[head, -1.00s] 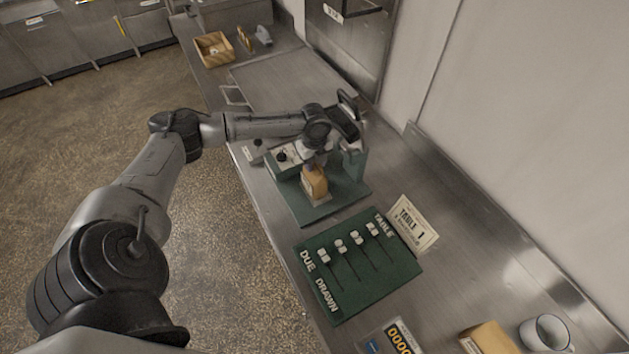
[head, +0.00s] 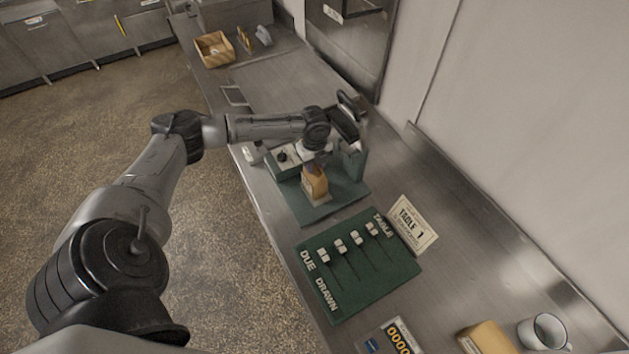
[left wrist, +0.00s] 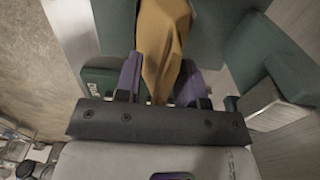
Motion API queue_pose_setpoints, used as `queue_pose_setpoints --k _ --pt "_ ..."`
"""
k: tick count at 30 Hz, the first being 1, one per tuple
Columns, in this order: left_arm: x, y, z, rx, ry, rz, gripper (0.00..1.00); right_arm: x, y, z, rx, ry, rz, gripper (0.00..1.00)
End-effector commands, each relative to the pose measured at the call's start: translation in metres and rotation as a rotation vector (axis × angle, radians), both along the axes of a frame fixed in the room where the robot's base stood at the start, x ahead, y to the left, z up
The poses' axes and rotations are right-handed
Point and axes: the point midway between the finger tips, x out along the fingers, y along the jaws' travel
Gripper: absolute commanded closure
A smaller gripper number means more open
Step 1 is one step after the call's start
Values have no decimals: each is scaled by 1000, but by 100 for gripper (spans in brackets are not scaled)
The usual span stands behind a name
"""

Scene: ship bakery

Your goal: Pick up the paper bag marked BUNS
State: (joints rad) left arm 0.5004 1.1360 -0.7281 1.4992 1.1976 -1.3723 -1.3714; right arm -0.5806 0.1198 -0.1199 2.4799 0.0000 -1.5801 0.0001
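A brown paper bag (head: 315,184) stands at a dark green board (head: 301,213) on the steel counter; no marking on it is legible. My left gripper (head: 315,163) is over the bag's top, partly hidden by the wrist. In the left wrist view the bag (left wrist: 163,45) tapers between the two purple fingers (left wrist: 161,80), one on each side and very close to it. Whether they press on it is not clear. My right gripper is not in view.
A green panel (head: 389,270) with several sliders lies in front. A TABLE 1 card (head: 411,224), a second tan block-like object (head: 487,338) and a mug (head: 543,332) are to the right. A wooden box (head: 214,49) stands far back. A wall bounds the right.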

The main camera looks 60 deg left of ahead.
Motion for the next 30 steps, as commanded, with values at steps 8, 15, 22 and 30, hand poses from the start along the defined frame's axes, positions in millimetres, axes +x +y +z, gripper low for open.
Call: queue_pose_setpoints --k 8,15,22,30 --pt "0 0 0 0 0 0 85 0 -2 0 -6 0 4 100" --pt "0 0 0 0 0 0 100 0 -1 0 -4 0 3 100" --pt "0 0 0 0 0 0 100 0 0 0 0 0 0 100" --pt "0 0 0 0 -1 0 100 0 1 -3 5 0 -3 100"
